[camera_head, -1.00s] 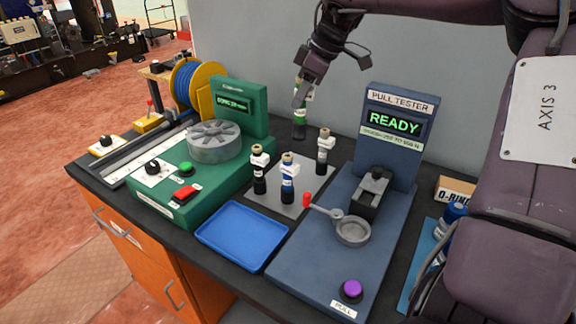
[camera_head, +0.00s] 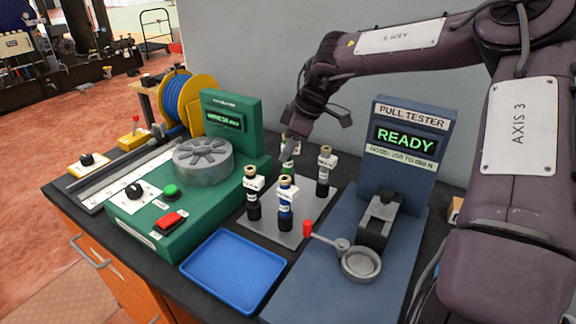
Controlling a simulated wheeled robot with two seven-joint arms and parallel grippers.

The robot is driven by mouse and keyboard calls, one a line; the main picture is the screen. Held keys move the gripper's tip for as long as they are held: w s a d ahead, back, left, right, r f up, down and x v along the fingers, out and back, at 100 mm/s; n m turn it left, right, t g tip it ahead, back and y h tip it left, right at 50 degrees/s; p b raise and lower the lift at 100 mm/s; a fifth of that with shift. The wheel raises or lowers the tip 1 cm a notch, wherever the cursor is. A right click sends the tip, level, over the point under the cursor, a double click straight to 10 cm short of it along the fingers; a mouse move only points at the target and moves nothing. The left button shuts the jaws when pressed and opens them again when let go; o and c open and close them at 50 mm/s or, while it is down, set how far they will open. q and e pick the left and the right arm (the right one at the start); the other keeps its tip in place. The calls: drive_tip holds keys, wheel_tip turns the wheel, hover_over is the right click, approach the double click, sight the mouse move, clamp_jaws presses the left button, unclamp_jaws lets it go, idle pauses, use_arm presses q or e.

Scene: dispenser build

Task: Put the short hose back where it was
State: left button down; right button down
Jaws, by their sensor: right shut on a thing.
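My right gripper (camera_head: 290,148) is shut on the short hose (camera_head: 283,142), which has a green band. The gripper points down at the back of the grey plate (camera_head: 272,231), between the crimping machine and the pull tester. The finger covers much of the hose, and I cannot tell whether its lower end touches the plate. Three other hoses stand upright on the plate: one with a white label at the left (camera_head: 253,192), one with a blue band in front (camera_head: 286,203), and a greyish one at the right (camera_head: 325,170). My left gripper is out of view.
The green machine (camera_head: 235,120) with a round grey head stands at the left, with a blue hose reel (camera_head: 178,100) behind it. An empty blue tray (camera_head: 233,270) lies in front. The pull tester (camera_head: 405,145) reads READY, and its red-tipped lever (camera_head: 322,238) reaches toward the plate.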

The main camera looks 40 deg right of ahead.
sight(289, 171)
drive_tip(key=shift+f, duration=0.55)
wheel_tip(289, 171, down, 4)
drive_tip(key=shift+f, duration=0.1)
drive_tip(key=c, duration=1.2)
unclamp_jaws()
drive_tip(key=shift+o, duration=0.2)
drive_tip(key=shift+s+r, duration=0.1)
drive_tip(key=shift+r, duration=0.25)
drive_tip(key=v, duration=1.1)
drive_tip(key=shift+s+r, duration=0.15)
drive_tip(key=shift+s, duration=0.05)
drive_tip(key=shift+d, duration=0.15)
